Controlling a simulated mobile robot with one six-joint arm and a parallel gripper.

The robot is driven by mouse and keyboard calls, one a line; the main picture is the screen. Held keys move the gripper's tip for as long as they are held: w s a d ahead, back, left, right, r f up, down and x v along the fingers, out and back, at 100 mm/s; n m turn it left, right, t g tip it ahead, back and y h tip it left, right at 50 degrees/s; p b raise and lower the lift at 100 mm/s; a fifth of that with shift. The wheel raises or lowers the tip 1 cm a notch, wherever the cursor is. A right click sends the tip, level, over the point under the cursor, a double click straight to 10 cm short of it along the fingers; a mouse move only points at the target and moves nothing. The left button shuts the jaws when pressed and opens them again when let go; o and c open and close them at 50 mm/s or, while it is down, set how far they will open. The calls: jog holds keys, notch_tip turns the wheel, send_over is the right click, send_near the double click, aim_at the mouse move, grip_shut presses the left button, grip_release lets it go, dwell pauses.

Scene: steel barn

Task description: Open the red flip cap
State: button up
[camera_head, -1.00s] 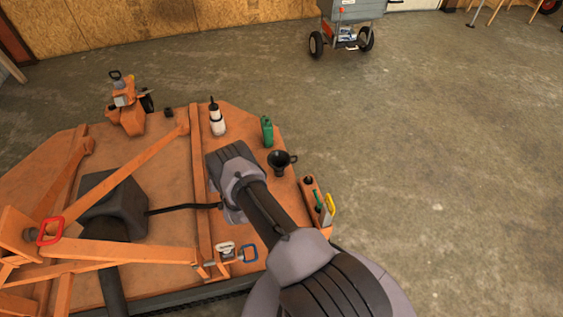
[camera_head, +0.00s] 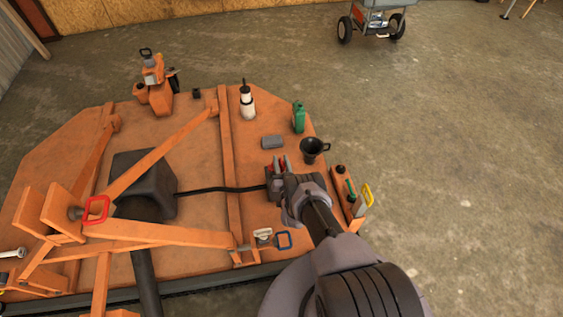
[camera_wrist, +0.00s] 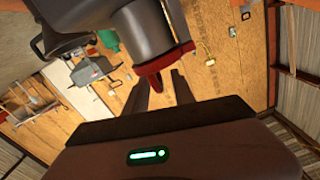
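The red flip cap (camera_head: 272,171) shows in the head view at the end of my arm, on a dark grey housing beside the orange rail. My gripper partly covers it. In the wrist view the red cap (camera_wrist: 176,61) is a red band on the end of a dark grey cylindrical body, with a red tab pointing down toward my fingers. My gripper (camera_wrist: 161,77) is open, with one finger on each side of the tab. I cannot tell whether either finger touches it. In the head view my gripper (camera_head: 279,162) is at the cap.
On the orange deck (camera_head: 200,150) stand a black funnel (camera_head: 313,150), a green bottle (camera_head: 299,117), a white bottle (camera_head: 246,103) and a grey cylinder (camera_head: 272,142). A tool holder (camera_head: 345,190) sits on the right edge. A black shaft (camera_head: 218,190) runs left from the housing.

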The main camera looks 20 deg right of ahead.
jog(key=shift+c, duration=0.4)
grip_shut()
dwell(0.9)
